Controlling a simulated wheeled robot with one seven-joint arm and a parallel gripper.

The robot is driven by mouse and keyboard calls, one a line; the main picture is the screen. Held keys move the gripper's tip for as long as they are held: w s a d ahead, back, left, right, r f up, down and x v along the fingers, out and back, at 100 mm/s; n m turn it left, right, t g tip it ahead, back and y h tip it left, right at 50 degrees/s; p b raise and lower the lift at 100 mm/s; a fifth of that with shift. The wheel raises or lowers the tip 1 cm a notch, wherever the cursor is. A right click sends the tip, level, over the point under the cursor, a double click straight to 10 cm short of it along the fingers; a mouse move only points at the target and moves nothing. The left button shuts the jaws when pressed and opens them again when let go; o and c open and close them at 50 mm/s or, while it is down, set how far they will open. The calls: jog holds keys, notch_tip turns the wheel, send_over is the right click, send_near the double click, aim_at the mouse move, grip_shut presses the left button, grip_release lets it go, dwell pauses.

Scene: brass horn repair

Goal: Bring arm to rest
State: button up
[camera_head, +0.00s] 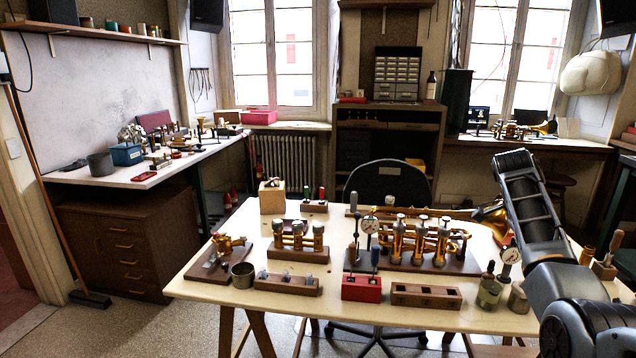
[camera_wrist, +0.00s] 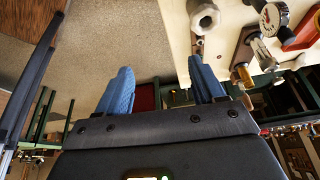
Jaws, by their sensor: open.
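My gripper (camera_wrist: 162,78) shows in the wrist view with its two blue fingers spread apart and nothing between them. My arm (camera_head: 530,210) rises at the right side of the head view, in front of the right part of the workbench (camera_head: 400,325). I cannot make out the fingers in the head view. In the wrist view the pale bench top (camera_wrist: 220,45) lies at upper right, close to the right finger, and bare floor (camera_wrist: 120,30) lies to the left. I cannot tell if the finger touches the bench.
A black chair (camera_head: 388,180) stands behind. Floor at left is open.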

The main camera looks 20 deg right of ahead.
jog(key=s+a+f+n+t+h, duration=0.15)
jog(key=a+f+n, duration=0.35)
jog(key=f, duration=0.5)
jog(key=s+a+f+n+t, duration=0.1)
jog(key=a+f+n+t, duration=0.15)
jog(key=a+f, duration=0.65)
jog(key=s+a+f+n+t, duration=0.2)
jog(key=s+a+f+n, duration=0.1)
jog(key=s+a+f, duration=0.3)
jog(key=s+a+f+n+t, duration=0.3)
jog(key=a, duration=0.5)
jog(key=s+a+r+n+t+y, duration=0.1)
jog(key=s+a+r+n+t, duration=0.15)
jog(key=s+a, duration=0.4)
jog(key=s+a+r+n+t+y, duration=0.25)
jog(key=s+a+n, duration=0.2)
jog(key=s, duration=0.35)
jog(key=s+a+r+n+t, duration=0.1)
jog(key=s+a+r+n, duration=0.1)
jog(key=s+r, duration=0.4)
jog(key=s+a+r+n+t+y, duration=0.1)
jog(key=s+a+r, duration=0.3)
jog(key=r, duration=1)
jog(key=s+n+t, duration=0.1)
jog(key=s, duration=0.2)
jog(key=shift+a+r+n+y, duration=0.25)
jog(key=shift+r+n+y, duration=0.05)
jog(key=shift+n, duration=0.05)
